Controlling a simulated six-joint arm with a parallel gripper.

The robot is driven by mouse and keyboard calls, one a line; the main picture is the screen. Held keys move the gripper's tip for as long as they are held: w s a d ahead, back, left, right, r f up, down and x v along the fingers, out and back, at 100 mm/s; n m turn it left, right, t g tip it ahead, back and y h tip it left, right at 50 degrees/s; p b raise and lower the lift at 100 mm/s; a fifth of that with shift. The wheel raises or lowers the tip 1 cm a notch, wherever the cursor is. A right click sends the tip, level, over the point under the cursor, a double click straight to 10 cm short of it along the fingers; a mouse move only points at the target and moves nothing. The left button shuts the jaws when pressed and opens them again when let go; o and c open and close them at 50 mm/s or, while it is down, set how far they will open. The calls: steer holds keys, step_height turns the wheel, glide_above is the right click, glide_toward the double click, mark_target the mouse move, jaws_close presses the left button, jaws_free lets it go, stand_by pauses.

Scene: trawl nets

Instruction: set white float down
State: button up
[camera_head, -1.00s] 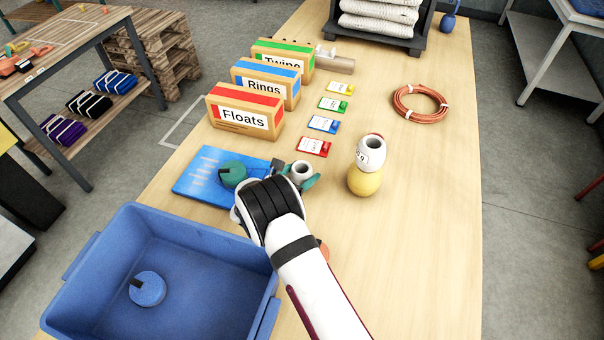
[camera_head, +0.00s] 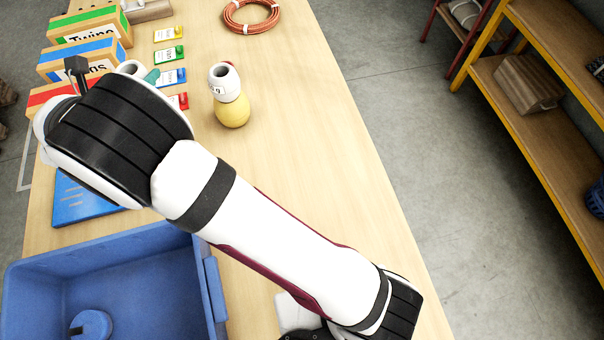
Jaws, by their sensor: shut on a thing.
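The white float (camera_head: 130,68) shows only its top, with a dark hole, at upper left beyond my wrist. A teal finger of my gripper (camera_head: 138,75) lies against its right side, and the gripper is shut on it. My wrist hides the rest of the float and the other finger. I cannot tell how high it is above the table. A second white float (camera_head: 223,83) with a hole and dark lettering appears directly behind or on a yellow float (camera_head: 233,111) on the table. A blue float (camera_head: 91,324) lies in the blue bin (camera_head: 212,292).
Boxes for Twine (camera_head: 90,28), Rings (camera_head: 84,60) and Floats (camera_head: 48,98) line the left side, with coloured cards (camera_head: 169,34) beside them. A blue board (camera_head: 80,203) is partly hidden by my arm. A coiled orange rope (camera_head: 252,15) lies behind. The table's right side is clear.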

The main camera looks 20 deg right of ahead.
steer(key=s+d+m+g+h, duration=0.2)
steer(key=s+d+m+h, duration=0.1)
steer(key=d, duration=0.7)
steer(key=s+d+m+g+h, duration=0.1)
steer(key=s+d+m+h, duration=0.2)
steer(key=d, duration=0.7)
steer(key=s+d+m+g+h, duration=0.4)
steer(key=s+d+m+g, duration=0.3)
steer(key=s+d, duration=1)
steer(key=f, duration=0.6)
steer(key=d+f, duration=0.1)
steer(key=f, duration=1.3)
steer(key=shift+w+d, duration=0.15)
steer(key=shift+w, duration=0.15)
